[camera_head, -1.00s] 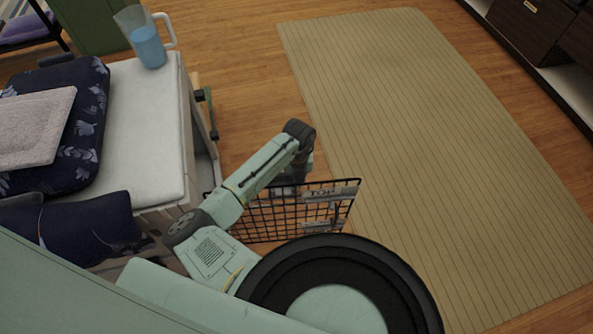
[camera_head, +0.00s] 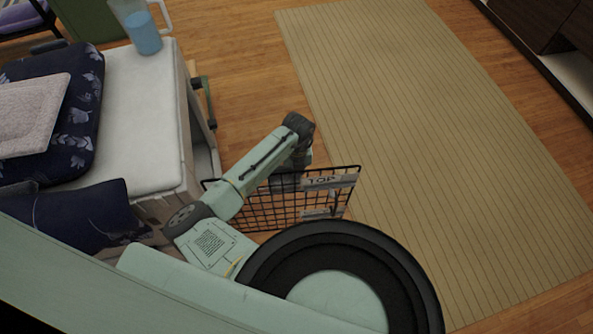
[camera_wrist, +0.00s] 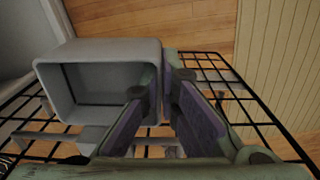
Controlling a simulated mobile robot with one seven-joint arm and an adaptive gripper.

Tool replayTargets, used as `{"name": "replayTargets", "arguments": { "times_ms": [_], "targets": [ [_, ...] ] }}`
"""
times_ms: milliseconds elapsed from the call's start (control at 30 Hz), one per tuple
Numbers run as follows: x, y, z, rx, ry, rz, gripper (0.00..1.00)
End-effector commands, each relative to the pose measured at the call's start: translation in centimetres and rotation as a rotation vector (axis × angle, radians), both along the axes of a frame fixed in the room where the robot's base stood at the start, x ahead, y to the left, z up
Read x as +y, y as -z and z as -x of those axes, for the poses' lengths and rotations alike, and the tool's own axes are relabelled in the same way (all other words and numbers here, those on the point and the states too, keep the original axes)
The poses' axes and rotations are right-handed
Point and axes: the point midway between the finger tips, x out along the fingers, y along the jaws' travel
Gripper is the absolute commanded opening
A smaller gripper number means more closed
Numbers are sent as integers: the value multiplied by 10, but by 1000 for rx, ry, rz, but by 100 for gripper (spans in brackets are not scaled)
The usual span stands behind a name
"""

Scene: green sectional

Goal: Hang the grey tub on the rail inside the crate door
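The grey tub (camera_wrist: 100,54) shows at the left of the wrist view, its open mouth facing the camera. My gripper (camera_wrist: 168,86) is at its right wall, with the left finger across the tub's mouth and the right finger outside. The fingers look closed on that wall, though the contact is partly hidden. I cannot tell whether the tub touches the rail. In the head view my arm hides the tub.
A striped beige rug (camera_head: 430,130) covers the open floor to the right. Wooden floor (camera_head: 245,75) lies between.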

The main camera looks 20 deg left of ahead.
Motion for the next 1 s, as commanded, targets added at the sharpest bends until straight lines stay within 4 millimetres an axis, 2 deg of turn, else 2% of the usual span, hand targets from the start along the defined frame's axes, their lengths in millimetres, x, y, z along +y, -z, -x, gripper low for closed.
{"name": "replayTargets", "arguments": {
  "times_ms": [167, 200, 567, 867, 1000],
  "targets": [
    [0, 0, 0, 0, 0, 0, 0],
    [0, 0, 0, 0, 0, 0, 5],
    [0, 0, 0, 0, 0, 0, 28],
    [0, -1, 0, 0, 0, 0, 28],
    [1, -13, -1, -3, 1, -1, 28]
  ]
}}
